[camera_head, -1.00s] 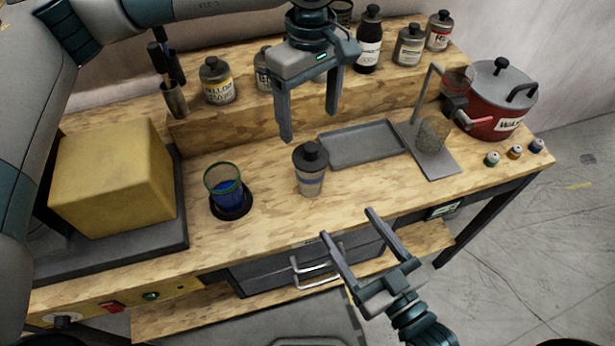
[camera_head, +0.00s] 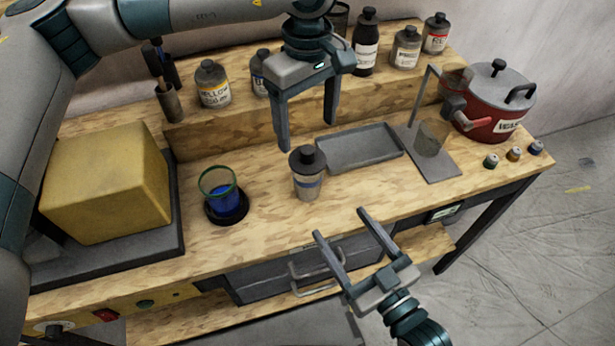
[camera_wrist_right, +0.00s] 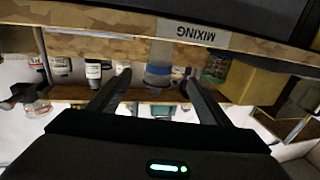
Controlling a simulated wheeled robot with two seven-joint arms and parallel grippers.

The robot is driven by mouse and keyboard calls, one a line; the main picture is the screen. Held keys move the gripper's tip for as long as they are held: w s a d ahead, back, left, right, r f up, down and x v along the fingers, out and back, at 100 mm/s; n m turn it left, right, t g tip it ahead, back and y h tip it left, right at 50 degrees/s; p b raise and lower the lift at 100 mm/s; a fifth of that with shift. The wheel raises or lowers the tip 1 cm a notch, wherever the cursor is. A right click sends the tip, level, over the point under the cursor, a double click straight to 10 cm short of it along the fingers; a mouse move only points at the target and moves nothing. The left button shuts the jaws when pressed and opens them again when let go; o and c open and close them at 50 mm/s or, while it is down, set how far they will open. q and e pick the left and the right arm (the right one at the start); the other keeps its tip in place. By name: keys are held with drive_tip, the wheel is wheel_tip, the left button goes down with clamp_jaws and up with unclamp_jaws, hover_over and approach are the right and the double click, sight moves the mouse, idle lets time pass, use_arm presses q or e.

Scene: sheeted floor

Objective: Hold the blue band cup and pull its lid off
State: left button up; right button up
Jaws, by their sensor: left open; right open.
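The blue band cup (camera_head: 307,190) stands upright on the wooden bench, grey with a blue band. Its dark lid (camera_head: 307,159) is on top. My left gripper (camera_head: 307,133) is open and empty, fingers pointing down, just above the lid in the head view. My right gripper (camera_head: 340,223) is open and empty at the bench's front edge, fingers pointing toward the cup and apart from it. In the right wrist view, which looks upside down, the cup (camera_wrist_right: 158,72) appears between the spread fingers, farther off; its lid is hard to make out there.
A glass of blue liquid (camera_head: 229,200) on a black coaster stands left of the cup. A grey tray (camera_head: 360,148) lies behind it to the right. A yellow block (camera_head: 105,185), a red pot (camera_head: 490,105) and shelf bottles (camera_head: 212,85) stand around.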

sight(314, 186)
drive_tip(key=x, duration=1.5)
